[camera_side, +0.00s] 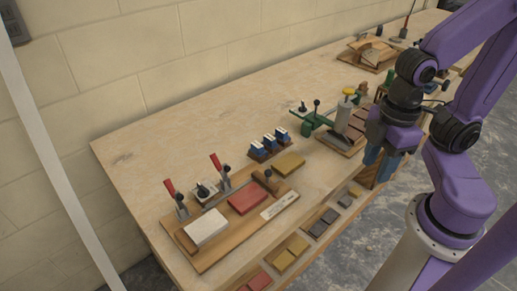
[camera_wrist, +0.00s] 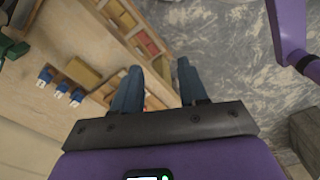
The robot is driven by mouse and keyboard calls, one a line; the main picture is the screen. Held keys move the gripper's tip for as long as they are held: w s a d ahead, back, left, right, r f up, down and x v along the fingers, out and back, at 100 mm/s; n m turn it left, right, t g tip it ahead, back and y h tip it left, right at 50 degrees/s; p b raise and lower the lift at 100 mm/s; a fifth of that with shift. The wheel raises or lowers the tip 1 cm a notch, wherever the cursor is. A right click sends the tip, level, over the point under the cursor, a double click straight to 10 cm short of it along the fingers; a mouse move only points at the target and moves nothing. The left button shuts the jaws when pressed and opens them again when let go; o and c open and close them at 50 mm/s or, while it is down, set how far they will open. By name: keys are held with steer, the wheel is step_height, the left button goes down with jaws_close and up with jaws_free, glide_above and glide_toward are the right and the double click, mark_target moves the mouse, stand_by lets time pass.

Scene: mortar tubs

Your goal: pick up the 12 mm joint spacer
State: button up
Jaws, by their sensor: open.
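No marking legible here tells me which piece is the 12 mm joint spacer. Small flat blocks lie in pairs along the bench's front edge: red blocks (camera_side: 260,281), yellow blocks (camera_side: 291,252) and dark grey blocks (camera_side: 322,222). Red blocks (camera_wrist: 148,44) in a wooden tray also show in the wrist view. Several blue pieces (camera_side: 269,142) stand in a small wooden rack; they show at the left of the wrist view (camera_wrist: 61,88). My gripper (camera_side: 381,172) has blue fingers and hangs by the bench's front edge.
A wooden board holds a white block (camera_side: 206,227), a red block (camera_side: 247,201) and red-handled clamps (camera_side: 218,163). A green fixture (camera_side: 313,122) stands behind my gripper's left side. The bench's back left (camera_side: 150,150) is clear. Grey floor (camera_wrist: 225,50) lies beyond the front edge.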

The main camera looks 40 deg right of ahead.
mark_target(257, 144)
steer(key=shift+o, duration=1)
steer(key=w+d+f+n+t+h, duration=0.2)
steer(key=w+d+n+t+h, duration=0.25)
steer(key=w, duration=0.35)
steer(key=w+d+f+n+t+h, duration=0.1)
steer(key=w+d+n+t+h, duration=0.3)
steer(key=w+n, duration=0.3)
steer(key=w+a+f+n+t+y, duration=0.55)
steer(key=a+f+n+y, duration=0.3)
steer(key=n, duration=0.35)
steer(key=shift+g, duration=0.3)
steer(key=shift+x, duration=9.05)
steer(key=shift+r, duration=0.15)
jaws_close()
